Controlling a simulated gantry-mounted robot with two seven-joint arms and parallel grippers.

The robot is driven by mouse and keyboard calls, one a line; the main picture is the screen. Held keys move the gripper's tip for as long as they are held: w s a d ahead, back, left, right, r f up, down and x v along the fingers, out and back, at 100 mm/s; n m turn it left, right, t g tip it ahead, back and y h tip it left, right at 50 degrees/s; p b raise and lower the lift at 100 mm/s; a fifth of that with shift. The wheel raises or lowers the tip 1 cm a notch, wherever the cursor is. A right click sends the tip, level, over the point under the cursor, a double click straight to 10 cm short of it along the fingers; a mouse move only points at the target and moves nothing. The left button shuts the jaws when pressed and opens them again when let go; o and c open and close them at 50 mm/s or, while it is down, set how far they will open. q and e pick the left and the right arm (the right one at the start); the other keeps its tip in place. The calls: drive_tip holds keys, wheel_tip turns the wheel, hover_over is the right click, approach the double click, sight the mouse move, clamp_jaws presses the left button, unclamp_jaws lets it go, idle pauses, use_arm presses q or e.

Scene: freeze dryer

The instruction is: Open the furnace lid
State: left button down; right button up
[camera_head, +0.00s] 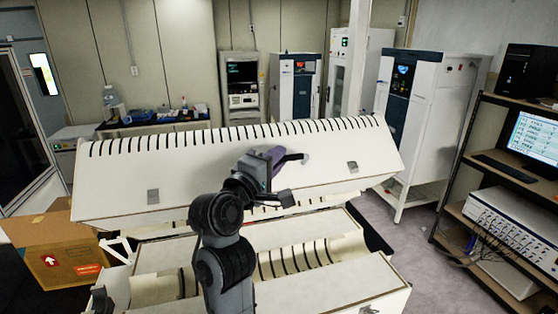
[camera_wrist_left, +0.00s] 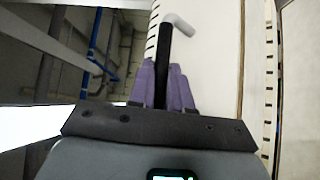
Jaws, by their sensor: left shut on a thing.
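The furnace lid (camera_head: 190,165) is a long white half-shell with dark slots along its top edge. It stands raised and tilted above the white furnace base (camera_head: 190,258), with a gap between them that shows the slotted inner chamber. My left gripper (camera_head: 275,157) is at the middle of the lid's front face. Its purple fingers are shut on the lid's handle, a black bar (camera_head: 294,157) with a pale rounded end. The handle (camera_wrist_left: 165,62) also shows between the fingers (camera_wrist_left: 164,78) in the left wrist view. My right gripper is not in view.
A cardboard box (camera_head: 50,245) stands on the floor at the left. A shelf rack (camera_head: 470,160) with a monitor (camera_head: 535,135) is at the right. White cabinets (camera_head: 425,120) and a dark-topped bench (camera_head: 155,121) stand behind. Floor is free between furnace and rack.

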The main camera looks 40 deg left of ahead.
use_arm(q)
drive_tip(key=c, duration=1.2)
unclamp_jaws()
drive_tip(key=shift+a, duration=0.1)
drive_tip(key=shift+o, duration=0.2)
